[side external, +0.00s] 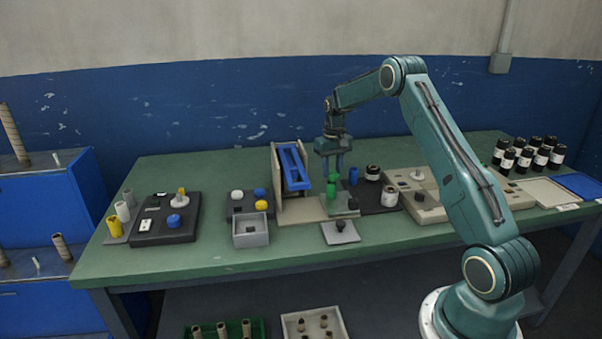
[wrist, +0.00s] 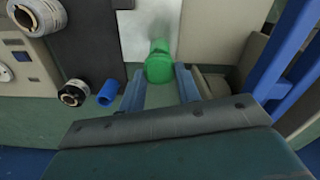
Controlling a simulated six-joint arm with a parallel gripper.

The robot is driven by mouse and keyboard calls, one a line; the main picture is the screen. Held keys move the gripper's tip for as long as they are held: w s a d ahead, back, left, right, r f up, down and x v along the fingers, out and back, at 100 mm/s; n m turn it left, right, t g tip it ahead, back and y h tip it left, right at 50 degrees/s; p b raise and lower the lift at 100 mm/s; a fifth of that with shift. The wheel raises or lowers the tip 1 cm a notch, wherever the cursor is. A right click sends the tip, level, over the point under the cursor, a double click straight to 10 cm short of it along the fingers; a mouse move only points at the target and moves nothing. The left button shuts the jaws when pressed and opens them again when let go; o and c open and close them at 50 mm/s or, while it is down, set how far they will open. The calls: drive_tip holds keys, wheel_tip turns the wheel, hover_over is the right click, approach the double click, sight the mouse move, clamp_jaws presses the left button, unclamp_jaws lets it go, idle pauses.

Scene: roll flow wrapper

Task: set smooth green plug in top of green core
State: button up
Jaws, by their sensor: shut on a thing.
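My gripper (side external: 333,176) points down with its blue fingers shut on the smooth green plug (side external: 333,178). The green core (side external: 331,193) stands upright on the pale plate right below the plug. In the wrist view the plug (wrist: 159,70) shows as a round green face between the fingertips (wrist: 160,80), with more green just beyond it. The plug hides much of the core there. I cannot tell whether plug and core touch or a small gap is left.
A blue tilted chute in a beige frame (side external: 292,180) stands close on the left. A blue cylinder (side external: 353,176) and dark rolls (side external: 373,172) stand on a dark mat close on the right. A grey box (side external: 250,231) and a small plate (side external: 340,233) lie in front.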

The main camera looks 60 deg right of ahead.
drive_tip(key=shift+f, duration=0.55)
idle(0.8)
drive_tip(key=o, duration=1.5)
drive_tip(key=shift+r, duration=0.15)
drive_tip(key=shift+r, duration=3.85)
